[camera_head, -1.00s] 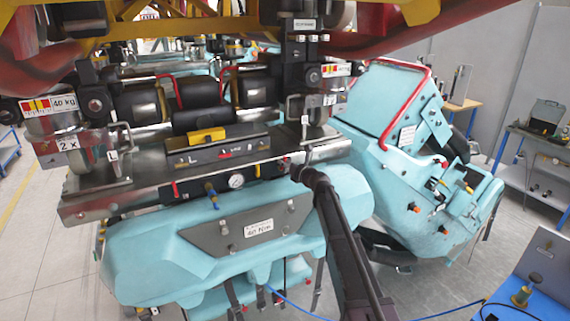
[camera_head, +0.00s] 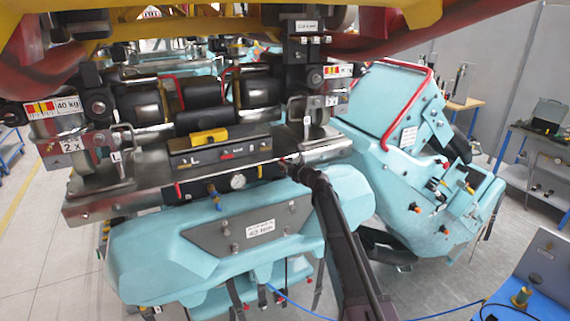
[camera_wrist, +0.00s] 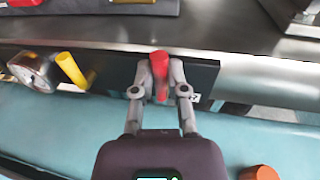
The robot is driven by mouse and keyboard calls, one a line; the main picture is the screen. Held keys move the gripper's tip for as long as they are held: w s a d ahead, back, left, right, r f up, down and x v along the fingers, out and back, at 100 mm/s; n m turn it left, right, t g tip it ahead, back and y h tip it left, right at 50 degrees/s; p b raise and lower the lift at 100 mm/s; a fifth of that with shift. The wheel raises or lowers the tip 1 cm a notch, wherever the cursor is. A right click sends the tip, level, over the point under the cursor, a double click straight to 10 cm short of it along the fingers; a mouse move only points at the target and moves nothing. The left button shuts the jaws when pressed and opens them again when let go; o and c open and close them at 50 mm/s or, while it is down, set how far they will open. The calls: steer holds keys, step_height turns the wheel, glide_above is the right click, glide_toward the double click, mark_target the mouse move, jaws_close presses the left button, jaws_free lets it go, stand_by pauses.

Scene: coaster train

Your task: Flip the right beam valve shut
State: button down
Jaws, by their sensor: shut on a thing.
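In the wrist view a red valve handle (camera_wrist: 159,66) stands in front of a dark panel (camera_wrist: 206,76) under the metal beam. My gripper (camera_wrist: 160,90) has its two fingers on either side of the handle, closed on it. The handle runs up and down in that picture, and its lower end is blurred. In the head view my gripper (camera_head: 286,163) reaches the right end of the dark valve strip below the beam (camera_head: 318,152). The arm and gripper hide the red handle there.
A yellow valve handle (camera_wrist: 71,70) and a round pressure gauge (camera_wrist: 32,72) sit left of my gripper. The metal beam edge (camera_wrist: 130,42) is close above the fingers. The turquoise body (camera_wrist: 60,125) lies below, with an orange knob (camera_wrist: 258,172) at lower right.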

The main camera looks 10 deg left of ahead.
steer(key=c, duration=0.7)
jaws_free()
steer(key=shift+o, duration=0.2)
